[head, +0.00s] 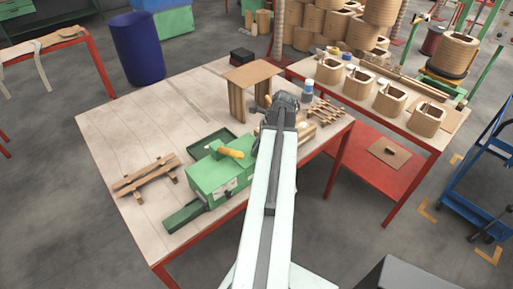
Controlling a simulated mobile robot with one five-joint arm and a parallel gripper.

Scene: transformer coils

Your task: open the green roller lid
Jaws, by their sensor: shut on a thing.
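The green roller machine (208,178) stands at the front of the wooden-topped table, with a tan roller (231,153) lying along its top. A dark green, shallow tray-like panel (203,139) shows at its back; I cannot tell whether this is the lid. A long green part (184,216) sticks out at its front left. My arm crosses in front of the machine's right side and hides it. My gripper (260,106) is at the arm's far end, beyond and right of the machine. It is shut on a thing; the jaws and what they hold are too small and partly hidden.
A wooden rack (147,176) lies left of the machine. A brown board stand (252,73), a bottle (307,88) and wooden slats (327,111) stand at the back right. The table's left part (125,130) is clear. A second table holds several coils (390,97).

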